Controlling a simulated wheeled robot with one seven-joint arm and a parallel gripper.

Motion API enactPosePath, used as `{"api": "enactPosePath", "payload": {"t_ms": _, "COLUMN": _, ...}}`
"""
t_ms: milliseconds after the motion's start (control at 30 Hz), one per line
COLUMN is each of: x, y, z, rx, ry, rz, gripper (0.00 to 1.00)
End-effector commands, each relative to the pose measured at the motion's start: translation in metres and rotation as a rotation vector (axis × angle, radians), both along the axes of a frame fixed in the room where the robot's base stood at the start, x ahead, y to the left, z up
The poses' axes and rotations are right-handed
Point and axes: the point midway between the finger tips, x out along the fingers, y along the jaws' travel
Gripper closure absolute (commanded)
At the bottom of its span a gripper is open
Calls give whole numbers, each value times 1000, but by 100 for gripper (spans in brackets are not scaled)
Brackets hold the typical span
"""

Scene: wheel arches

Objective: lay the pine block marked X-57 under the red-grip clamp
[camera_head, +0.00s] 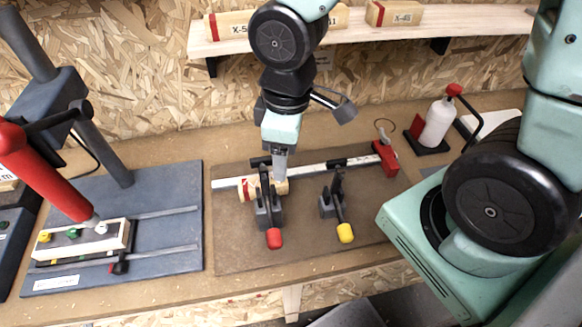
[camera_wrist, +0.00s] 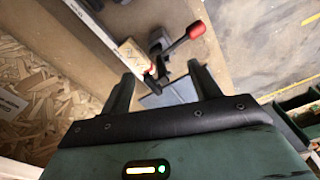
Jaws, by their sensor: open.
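The red-grip clamp (camera_head: 267,212) stands on a brown board, its red grip toward the front; its red grip (camera_wrist: 196,30) also shows in the wrist view. A pale wooden block (camera_head: 247,188) with a red band lies at this clamp, showing on both sides of it; it also shows in the wrist view (camera_wrist: 133,55). Its marking is not readable, and the clamp hides how it sits under the arm. My gripper (camera_head: 280,174) points down just behind the clamp and block. In the wrist view my gripper (camera_wrist: 160,80) is open, with nothing seen held between its fingers.
A yellow-grip clamp (camera_head: 334,205) stands to the right. A long block (camera_head: 230,24) reading "X-5", the rest hidden by my arm, and a shorter block (camera_head: 394,13) lie on the shelf (camera_head: 460,20). A red-handled press (camera_head: 60,185) is at left, a white bottle (camera_head: 438,122) at right.

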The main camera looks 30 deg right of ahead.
Motion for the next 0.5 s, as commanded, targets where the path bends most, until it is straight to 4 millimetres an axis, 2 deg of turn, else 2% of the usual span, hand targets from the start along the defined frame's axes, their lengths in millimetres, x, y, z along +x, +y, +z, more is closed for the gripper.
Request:
{"api": "enactPosePath", "payload": {"t_ms": 33, "x": -18, "y": 11, "z": 16, "rx": -4, "ry": -7, "rz": -32, "gripper": 38}}
{"api": "enactPosePath", "payload": {"t_ms": 100, "x": -40, "y": 21, "z": 31, "rx": -2, "ry": 3, "rz": -93, "gripper": 38}}
{"api": "enactPosePath", "payload": {"t_ms": 233, "x": -72, "y": 33, "z": 49, "rx": 14, "ry": 28, "rz": -172, "gripper": 38}}
{"api": "enactPosePath", "payload": {"t_ms": 333, "x": -85, "y": 37, "z": 56, "rx": 22, "ry": 40, "rz": -200, "gripper": 38}}
{"api": "enactPosePath", "payload": {"t_ms": 500, "x": -89, "y": 38, "z": 58, "rx": 25, "ry": 46, "rz": -214, "gripper": 38}}
